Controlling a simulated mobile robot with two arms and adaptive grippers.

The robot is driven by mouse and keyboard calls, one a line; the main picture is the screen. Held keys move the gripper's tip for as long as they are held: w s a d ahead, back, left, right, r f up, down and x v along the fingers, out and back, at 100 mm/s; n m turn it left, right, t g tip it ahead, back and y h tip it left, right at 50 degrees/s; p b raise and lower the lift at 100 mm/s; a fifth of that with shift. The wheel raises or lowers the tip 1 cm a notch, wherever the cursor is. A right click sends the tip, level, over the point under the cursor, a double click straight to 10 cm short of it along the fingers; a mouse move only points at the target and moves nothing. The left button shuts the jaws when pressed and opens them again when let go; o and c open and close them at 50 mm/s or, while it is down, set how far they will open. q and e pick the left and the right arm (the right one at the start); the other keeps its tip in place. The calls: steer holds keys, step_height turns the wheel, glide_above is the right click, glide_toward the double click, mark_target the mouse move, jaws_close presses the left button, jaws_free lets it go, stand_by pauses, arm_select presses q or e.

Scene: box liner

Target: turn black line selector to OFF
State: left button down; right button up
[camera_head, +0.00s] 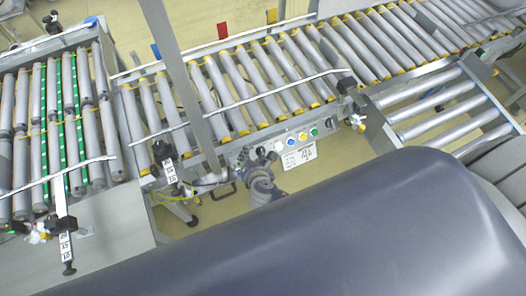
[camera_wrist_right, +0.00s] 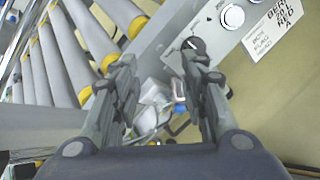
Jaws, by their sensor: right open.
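The black line selector (camera_wrist_right: 193,44) is a round knob with a light pointer mark, on the grey control panel (camera_wrist_right: 165,25) in the right wrist view. My right gripper (camera_wrist_right: 158,58) is open, with its two fingers spread apart. The tip of its right-hand finger appears right beside or just in front of the knob; I cannot tell whether they touch. In the head view my right gripper (camera_head: 262,165) is at the panel's left end and hides the selector. My left gripper is not in view.
Coloured buttons (camera_head: 302,136) and a white label (camera_head: 299,157) are right of my gripper on the panel. A roller conveyor (camera_head: 250,85) runs above it. Cables (camera_head: 212,184) hang at the left. Open yellowish floor lies below the panel.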

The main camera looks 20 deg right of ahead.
steer(key=shift+w+r+p+v, duration=0.1)
steer(key=shift+p+v, duration=0.7)
steer(key=shift+v, duration=0.25)
steer(key=shift+w+r+p+v, duration=0.15)
steer(key=shift+p+v, duration=0.6)
steer(key=shift+v, duration=0.35)
steer(key=shift+a, duration=0.15)
steer(key=v, duration=1.2)
